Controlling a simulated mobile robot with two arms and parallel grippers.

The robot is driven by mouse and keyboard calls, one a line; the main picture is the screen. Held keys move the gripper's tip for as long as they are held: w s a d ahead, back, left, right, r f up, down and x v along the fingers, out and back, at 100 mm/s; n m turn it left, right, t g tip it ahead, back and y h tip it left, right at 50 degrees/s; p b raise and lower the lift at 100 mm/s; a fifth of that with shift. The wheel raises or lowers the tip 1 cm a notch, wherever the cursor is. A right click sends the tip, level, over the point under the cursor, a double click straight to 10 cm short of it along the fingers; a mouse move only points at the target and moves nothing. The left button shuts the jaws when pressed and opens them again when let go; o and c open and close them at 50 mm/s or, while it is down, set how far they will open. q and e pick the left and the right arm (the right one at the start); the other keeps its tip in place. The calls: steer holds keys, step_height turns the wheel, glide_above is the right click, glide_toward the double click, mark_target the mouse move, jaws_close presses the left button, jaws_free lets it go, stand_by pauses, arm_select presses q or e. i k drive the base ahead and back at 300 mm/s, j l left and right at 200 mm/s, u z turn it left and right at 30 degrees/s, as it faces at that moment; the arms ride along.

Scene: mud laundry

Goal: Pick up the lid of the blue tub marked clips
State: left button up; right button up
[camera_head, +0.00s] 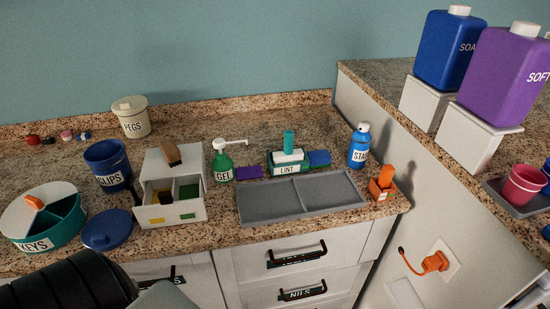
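The blue tub marked clips (110,166) stands upright and uncovered on the left of the counter, with the first letter of its label hard to read. A round blue lid (118,229) with a raised knob lies flat on the counter in front of the tub, apart from it, near the counter's front edge. My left arm's dark link comes in at the bottom left, in front of the counter and below the lid. A grey part shows at its end, but no fingertips are visible. My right gripper is out of the picture.
A teal KEYS container (66,228) stands left of the lid. A white box with an open divided drawer (175,208) stands to its right. Farther right are a green GEL bottle (222,163) and grey tray (303,197). A PEGS pot (132,122) stands behind.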

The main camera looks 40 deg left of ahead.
mark_target(108, 229)
steer(key=u, duration=2.35)
